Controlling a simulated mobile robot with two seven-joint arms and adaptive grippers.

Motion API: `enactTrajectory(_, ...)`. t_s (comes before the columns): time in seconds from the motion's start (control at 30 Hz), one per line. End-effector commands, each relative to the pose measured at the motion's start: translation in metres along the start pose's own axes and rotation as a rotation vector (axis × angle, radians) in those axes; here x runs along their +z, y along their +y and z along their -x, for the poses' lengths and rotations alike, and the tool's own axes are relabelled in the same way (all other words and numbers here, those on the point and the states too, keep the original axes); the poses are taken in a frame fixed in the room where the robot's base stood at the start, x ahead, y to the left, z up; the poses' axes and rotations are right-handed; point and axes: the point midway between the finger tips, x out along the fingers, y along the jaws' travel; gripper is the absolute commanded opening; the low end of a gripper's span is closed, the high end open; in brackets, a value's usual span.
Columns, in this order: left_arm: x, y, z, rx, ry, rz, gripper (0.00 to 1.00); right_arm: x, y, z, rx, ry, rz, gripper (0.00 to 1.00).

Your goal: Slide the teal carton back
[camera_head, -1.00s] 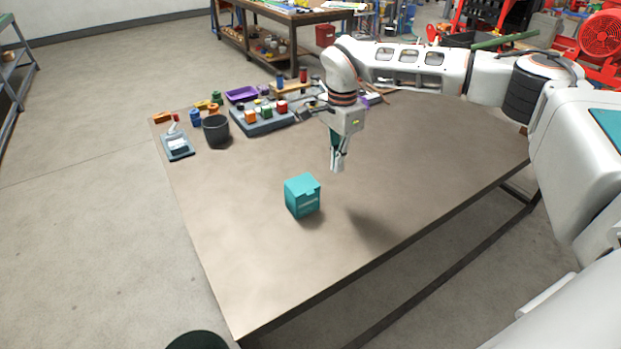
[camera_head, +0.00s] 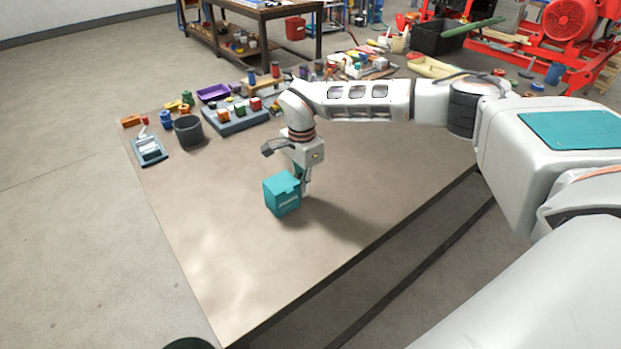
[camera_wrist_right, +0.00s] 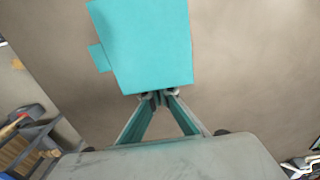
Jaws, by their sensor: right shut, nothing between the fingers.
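The teal carton (camera_head: 283,196) stands upright on the brown table (camera_head: 210,230), near the middle of its left part. My right gripper (camera_head: 305,192) is shut and empty, pointing down just to the right of the carton. In the right wrist view the carton (camera_wrist_right: 145,45) fills the upper middle, and the shut fingertips (camera_wrist_right: 158,97) are right at its near edge. I cannot tell whether they touch it. My left gripper is not in view.
A dark cup (camera_head: 188,131), a scale-like device (camera_head: 149,150) and a grey tray with coloured blocks (camera_head: 236,120) stand at the table's far left. More items lie along the back. The table in front of and left of the carton is clear.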

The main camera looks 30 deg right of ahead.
Motion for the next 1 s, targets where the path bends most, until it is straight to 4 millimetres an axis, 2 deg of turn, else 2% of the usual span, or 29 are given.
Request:
enactTrajectory(0.13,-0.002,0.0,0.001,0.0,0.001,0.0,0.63,0.009,0.001,0.0,0.001,0.0,0.0,0.0)
enactTrajectory(0.57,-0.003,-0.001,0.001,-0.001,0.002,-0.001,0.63,0.015,0.0,0.001,0.001,0.0,0.001,0.0)
enactTrajectory(0.67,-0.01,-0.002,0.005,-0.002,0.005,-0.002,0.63,0.031,0.0,0.003,0.0,-0.001,0.005,0.0)
enactTrajectory(0.8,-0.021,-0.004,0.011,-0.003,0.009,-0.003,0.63,0.071,0.0,0.004,0.0,-0.001,0.009,0.0)
enactTrajectory(1.0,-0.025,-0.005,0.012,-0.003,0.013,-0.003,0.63,0.124,0.0,0.001,0.001,0.0,0.005,0.0)
